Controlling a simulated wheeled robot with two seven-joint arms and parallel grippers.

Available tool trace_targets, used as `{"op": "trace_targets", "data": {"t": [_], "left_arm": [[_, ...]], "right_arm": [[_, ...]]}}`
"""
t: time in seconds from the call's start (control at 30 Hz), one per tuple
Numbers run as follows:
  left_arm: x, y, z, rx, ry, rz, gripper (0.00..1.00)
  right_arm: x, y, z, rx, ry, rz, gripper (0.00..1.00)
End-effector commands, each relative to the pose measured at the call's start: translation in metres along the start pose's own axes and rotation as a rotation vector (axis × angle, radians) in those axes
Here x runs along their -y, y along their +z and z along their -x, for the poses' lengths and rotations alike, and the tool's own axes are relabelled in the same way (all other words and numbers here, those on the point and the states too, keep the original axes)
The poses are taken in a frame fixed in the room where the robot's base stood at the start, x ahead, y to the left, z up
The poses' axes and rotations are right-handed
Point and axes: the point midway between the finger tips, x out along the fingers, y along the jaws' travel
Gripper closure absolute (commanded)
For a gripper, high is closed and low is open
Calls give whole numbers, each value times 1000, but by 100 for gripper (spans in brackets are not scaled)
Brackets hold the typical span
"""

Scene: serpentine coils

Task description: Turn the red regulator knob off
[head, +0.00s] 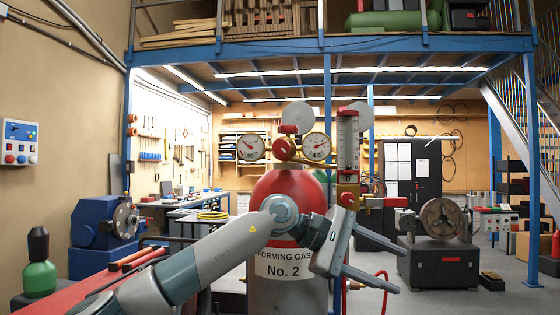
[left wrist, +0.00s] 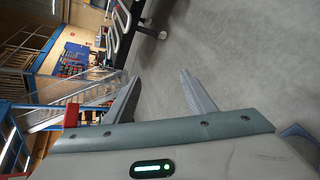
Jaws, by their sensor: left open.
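The red regulator knob (head: 284,149) sits between two round gauges on the brass regulator, above the red-topped gas cylinder (head: 290,185) labelled "FORMING GAS No. 2". A second, smaller red knob (head: 289,128) is just above it. My left gripper (head: 400,270) is in front of the cylinder's right side, below and to the right of the regulator knob and apart from it. Its fingers point right, away from the knob. The left wrist view shows the fingers (left wrist: 160,88) spread with nothing between them. My forearm hides part of the cylinder. My right gripper is not in view.
A flowmeter tube (head: 348,150) with red fittings stands close right of the regulator, above my gripper. A grey machine (head: 445,245) is farther right, a blue machine (head: 100,232) at left. A red bench top (head: 80,290) lies at front left. The floor at right is partly free.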

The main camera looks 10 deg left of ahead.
Motion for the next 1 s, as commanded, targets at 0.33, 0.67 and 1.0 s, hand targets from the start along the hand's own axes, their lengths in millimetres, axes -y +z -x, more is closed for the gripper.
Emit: {"op": "trace_targets", "data": {"t": [0.33, 0.67, 1.0], "left_arm": [[-53, 28, 93, -413, -202, -597, 50], [-108, 73, 224, -855, -442, -1017, 50], [-137, 129, 332, -1183, -640, -1195, 50]], "right_arm": [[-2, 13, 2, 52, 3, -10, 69], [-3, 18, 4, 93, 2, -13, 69], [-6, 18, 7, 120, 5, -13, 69]]}}
